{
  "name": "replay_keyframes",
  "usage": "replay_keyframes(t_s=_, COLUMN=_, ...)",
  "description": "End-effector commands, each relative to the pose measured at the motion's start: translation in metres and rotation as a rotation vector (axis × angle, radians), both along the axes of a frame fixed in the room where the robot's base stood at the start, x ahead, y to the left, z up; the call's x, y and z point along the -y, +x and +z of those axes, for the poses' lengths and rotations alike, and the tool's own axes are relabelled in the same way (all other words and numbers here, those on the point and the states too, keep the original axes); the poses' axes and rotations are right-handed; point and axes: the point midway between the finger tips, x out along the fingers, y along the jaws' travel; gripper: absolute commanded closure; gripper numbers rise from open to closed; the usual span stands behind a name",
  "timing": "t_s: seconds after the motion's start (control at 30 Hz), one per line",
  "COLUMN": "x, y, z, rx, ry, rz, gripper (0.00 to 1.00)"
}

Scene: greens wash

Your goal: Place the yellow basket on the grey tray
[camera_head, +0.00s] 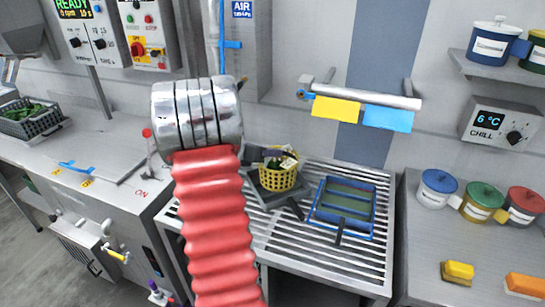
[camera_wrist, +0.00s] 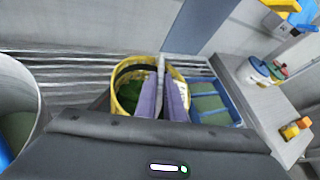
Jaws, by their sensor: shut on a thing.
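The yellow basket (camera_head: 279,181) has perforated sides and holds something green. In the head view it appears upright over the dark grey tray (camera_head: 259,196); I cannot tell whether its bottom touches the tray. The exact grasped part is unclear.
A blue-framed tray (camera_head: 345,208) lies just right of the grey tray on the slatted bench (camera_head: 275,238). Lidded pots (camera_head: 438,188) and yellow and orange blocks stand on the right counter. A red corrugated hose (camera_head: 212,225) with silver rings blocks part of the head view.

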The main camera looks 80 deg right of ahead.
Motion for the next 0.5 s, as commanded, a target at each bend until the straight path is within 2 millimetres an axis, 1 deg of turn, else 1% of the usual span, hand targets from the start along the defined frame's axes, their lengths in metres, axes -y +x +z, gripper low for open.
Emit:
replay_keyframes(t_s=0.03, x=0.0001, y=-0.0003, z=-0.0059, rx=-0.002, ry=0.001, rz=0.0, gripper=1.0)
replay_keyframes(t_s=0.13, x=0.0003, y=-0.0004, z=-0.0128, rx=-0.001, ry=-0.001, rz=-0.001, gripper=1.0)
replay_keyframes(t_s=0.47, x=0.0004, y=-0.0009, z=-0.0141, rx=0.0, ry=-0.001, rz=-0.001, gripper=1.0)
replay_keyframes(t_s=0.5, x=0.0, y=-0.001, z=-0.0155, rx=-0.001, ry=0.0, rz=-0.001, gripper=0.91)
